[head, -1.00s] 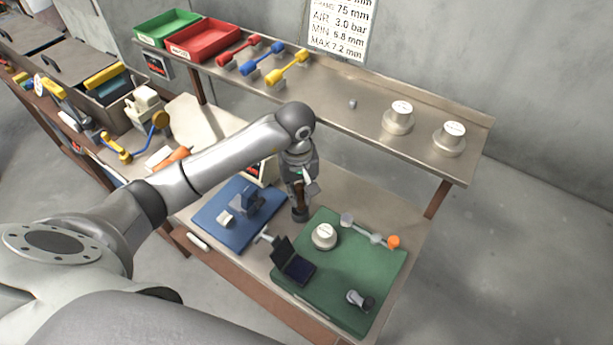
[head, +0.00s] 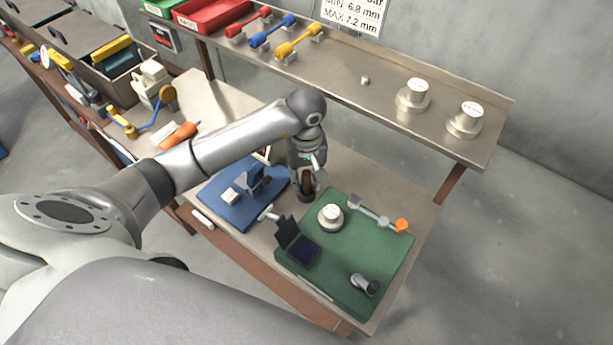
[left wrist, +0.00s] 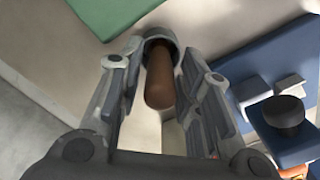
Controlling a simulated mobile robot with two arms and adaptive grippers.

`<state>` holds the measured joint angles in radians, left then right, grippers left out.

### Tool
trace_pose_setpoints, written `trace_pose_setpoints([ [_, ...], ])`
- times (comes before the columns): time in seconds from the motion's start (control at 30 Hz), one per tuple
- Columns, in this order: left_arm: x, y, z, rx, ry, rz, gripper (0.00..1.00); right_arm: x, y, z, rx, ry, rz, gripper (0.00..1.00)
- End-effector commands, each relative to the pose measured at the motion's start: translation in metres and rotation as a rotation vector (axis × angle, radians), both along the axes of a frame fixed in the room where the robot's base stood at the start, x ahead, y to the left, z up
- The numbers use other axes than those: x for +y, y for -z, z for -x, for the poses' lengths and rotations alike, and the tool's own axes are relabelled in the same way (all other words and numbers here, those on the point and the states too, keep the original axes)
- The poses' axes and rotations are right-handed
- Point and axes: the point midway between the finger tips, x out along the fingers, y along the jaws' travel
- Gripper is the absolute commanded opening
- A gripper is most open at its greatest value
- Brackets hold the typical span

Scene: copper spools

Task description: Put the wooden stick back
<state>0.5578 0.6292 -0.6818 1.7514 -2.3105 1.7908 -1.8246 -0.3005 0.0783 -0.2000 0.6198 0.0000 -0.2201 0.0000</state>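The wooden stick (head: 308,184) is a brown rounded handle standing in a dark grey cup-like holder (head: 305,197) between the blue mat and the green mat. In the left wrist view the stick (left wrist: 160,82) points toward the camera, its far end inside the holder's round rim (left wrist: 166,39). My left gripper (head: 308,178) is over the holder, with its fingers on either side of the stick. In the left wrist view the left gripper (left wrist: 162,85) is open, with gaps between both fingers and the stick. My right gripper is not in view.
The green mat (head: 345,285) holds a white-topped spool (head: 331,216), a black open box (head: 298,244) and small tools. The blue mat (head: 228,212) carries a blue fixture. A raised metal shelf (head: 380,88) behind bears spools, coloured tools and a red tray (head: 212,14).

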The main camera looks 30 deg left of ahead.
Motion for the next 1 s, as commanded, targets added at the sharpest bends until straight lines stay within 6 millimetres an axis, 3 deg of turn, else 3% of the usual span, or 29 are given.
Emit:
trace_pose_setpoints([
  [0.3, 0.0, 0.0, 0.0, 0.001, 0.0, 0.001, 0.38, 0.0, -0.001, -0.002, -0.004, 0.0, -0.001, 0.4],
  [0.47, -0.001, -0.003, 0.001, 0.004, -0.001, 0.003, 0.38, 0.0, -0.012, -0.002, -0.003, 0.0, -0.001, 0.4],
  [0.5, 0.0, -0.005, -0.002, -0.004, 0.0, 0.001, 0.38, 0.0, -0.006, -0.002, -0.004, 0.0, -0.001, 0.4],
  [0.8, 0.001, -0.051, 0.004, -0.005, 0.001, -0.002, 0.38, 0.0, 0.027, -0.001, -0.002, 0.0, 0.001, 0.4],
  [1.0, 0.0, -0.072, 0.005, -0.001, -0.001, 0.0, 0.38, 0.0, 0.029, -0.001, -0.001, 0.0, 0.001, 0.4],
])
